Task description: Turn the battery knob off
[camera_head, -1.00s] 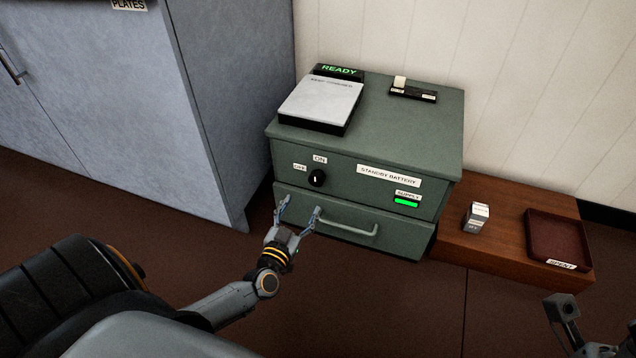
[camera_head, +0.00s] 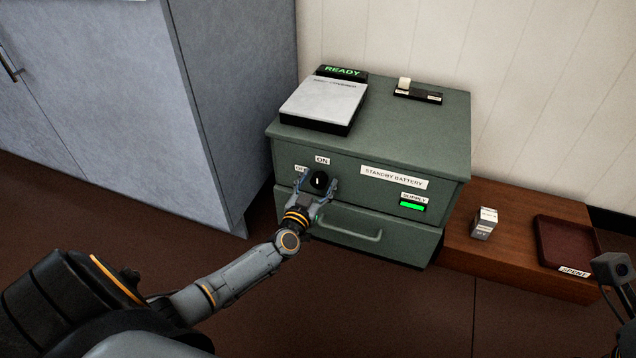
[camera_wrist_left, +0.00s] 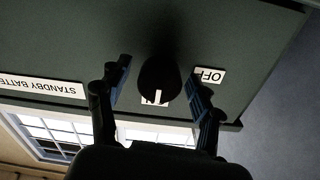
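The black battery knob (camera_head: 319,181) is on the front of the green standby battery cabinet (camera_head: 345,168). Its white mark points up toward the ON label (camera_head: 322,160); the OFF label (camera_head: 301,169) is to its left. My left gripper (camera_head: 318,184) is open, with one finger on each side of the knob. In the left wrist view the knob (camera_wrist_left: 159,78) sits between the spread fingers (camera_wrist_left: 158,88), with gaps visible on both sides. The supply light (camera_head: 412,206) is green. My right gripper (camera_head: 618,275) shows partly at the right edge; its fingers are unclear.
Below the knob is a drawer with a bar handle (camera_head: 350,229). A grey cabinet (camera_head: 235,110) stands close on the left. On the right, a low wooden bench (camera_head: 480,254) holds a small box (camera_head: 484,224) and a red-brown tray (camera_head: 568,243) labelled SPENT.

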